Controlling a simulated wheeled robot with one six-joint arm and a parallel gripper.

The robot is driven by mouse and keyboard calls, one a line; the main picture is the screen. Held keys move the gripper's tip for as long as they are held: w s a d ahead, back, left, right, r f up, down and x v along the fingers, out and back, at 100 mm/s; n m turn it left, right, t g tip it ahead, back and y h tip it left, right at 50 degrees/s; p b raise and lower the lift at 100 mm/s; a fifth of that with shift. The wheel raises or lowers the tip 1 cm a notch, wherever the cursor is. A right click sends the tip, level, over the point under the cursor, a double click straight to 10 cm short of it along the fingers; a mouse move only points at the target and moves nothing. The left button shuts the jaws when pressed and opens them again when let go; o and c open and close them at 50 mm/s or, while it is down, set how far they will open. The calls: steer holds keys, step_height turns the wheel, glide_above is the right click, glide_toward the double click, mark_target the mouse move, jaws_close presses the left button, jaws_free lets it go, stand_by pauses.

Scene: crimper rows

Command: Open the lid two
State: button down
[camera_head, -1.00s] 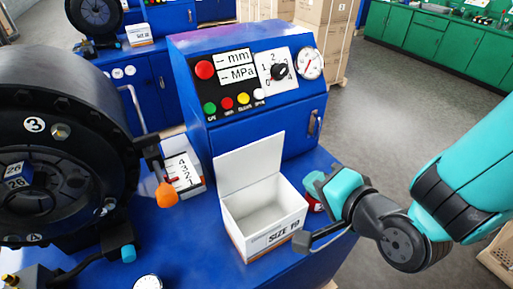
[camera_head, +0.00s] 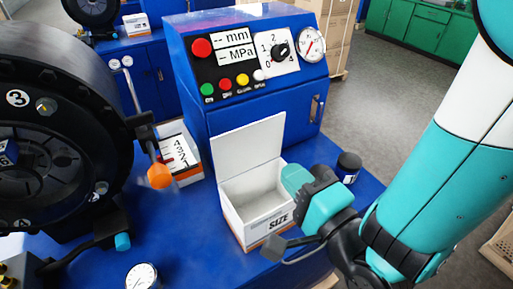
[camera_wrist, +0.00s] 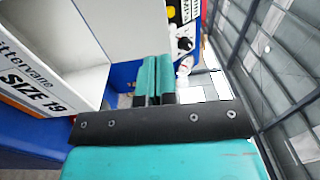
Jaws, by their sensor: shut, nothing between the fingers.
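A white open box (camera_head: 251,235) marked "SIZE" stands on the blue bench top. Its lid (camera_head: 247,152) is raised at the back and the inside looks empty. My gripper (camera_head: 292,180) is shut and empty at the box's right side, near the rim; I cannot tell whether it touches. In the wrist view, my shut teal fingers (camera_wrist: 154,78) are right of the box (camera_wrist: 45,85), which reads "SIZE 19" there. The raised lid (camera_wrist: 115,25) is also in that view.
A dark jar (camera_head: 348,167) stands right of my gripper. The blue control cabinet (camera_head: 255,75) is behind the box. The large black crimper (camera_head: 60,140) with an orange knob (camera_head: 159,176) is at left. A smaller box (camera_head: 182,152) with numbers and a dial gauge (camera_head: 142,277) are near it.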

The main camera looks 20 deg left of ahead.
mark_target(251, 128)
steer(key=x, duration=0.3)
steer(key=p+x, duration=0.1)
steer(key=x, duration=0.2)
steer(key=r+p+x, duration=0.1)
steer(key=x, duration=0.2)
steer(key=shift+w+a, duration=0.2)
steer(key=shift+a, duration=0.05)
steer(key=shift+w+a+f+p, duration=0.15)
steer(key=shift+w+a+p, duration=0.3)
steer(key=shift+p, duration=0.45)
steer(key=shift+w+a+f, duration=0.15)
steer(key=shift+a, duration=0.1)
